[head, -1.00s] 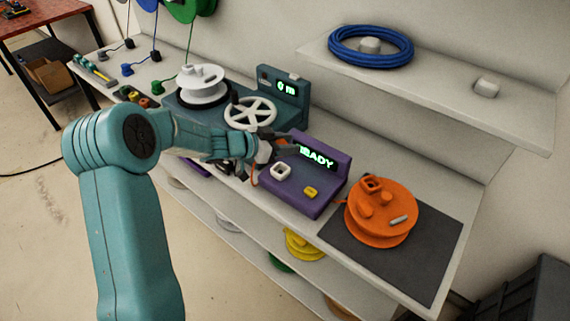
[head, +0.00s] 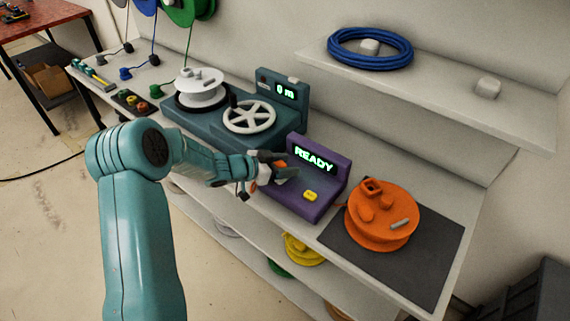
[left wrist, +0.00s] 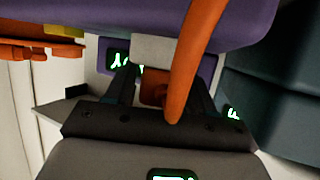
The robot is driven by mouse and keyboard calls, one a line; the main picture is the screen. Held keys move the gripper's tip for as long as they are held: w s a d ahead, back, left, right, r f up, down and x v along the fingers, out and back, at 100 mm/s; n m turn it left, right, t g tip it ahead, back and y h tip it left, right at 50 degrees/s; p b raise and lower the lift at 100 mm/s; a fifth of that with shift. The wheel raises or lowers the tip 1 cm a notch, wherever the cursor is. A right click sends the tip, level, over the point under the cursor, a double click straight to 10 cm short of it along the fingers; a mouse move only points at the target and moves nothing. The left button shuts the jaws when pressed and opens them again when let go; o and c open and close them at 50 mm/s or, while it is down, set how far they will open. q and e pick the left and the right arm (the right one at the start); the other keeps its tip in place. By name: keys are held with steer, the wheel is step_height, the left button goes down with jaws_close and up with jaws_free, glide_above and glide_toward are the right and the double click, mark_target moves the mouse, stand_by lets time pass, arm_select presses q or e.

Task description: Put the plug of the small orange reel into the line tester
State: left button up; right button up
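The purple line tester (head: 312,172) stands on the bench, its screen reading READY, with a yellow button (head: 310,195) on top. My left gripper (head: 285,168) is over the tester's left part and covers its white socket in the head view. In the left wrist view the gripper (left wrist: 155,95) is shut on the orange plug (left wrist: 153,92). The orange cable (left wrist: 197,50) passes in front. A white block (left wrist: 155,48), likely the socket, is close to the plug; I cannot tell if they touch. The small orange reel (head: 382,213) lies right of the tester. My right gripper is not in view.
The reel rests on a dark mat (head: 430,255). A teal winder (head: 215,120) with a white wheel and white reel stands left of the tester. A shelf above holds a blue cable coil (head: 370,50). A lower shelf holds a yellow reel (head: 303,250).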

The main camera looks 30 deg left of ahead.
arm_select(q)
steer(key=shift+o, duration=0.6)
steer(key=shift+r, duration=0.15)
steer(key=shift+r, duration=0.1)
steer(key=shift+r, duration=0.3)
steer(key=v, duration=1.2)
steer(key=shift+f, duration=0.2)
steer(key=shift+s, duration=0.1)
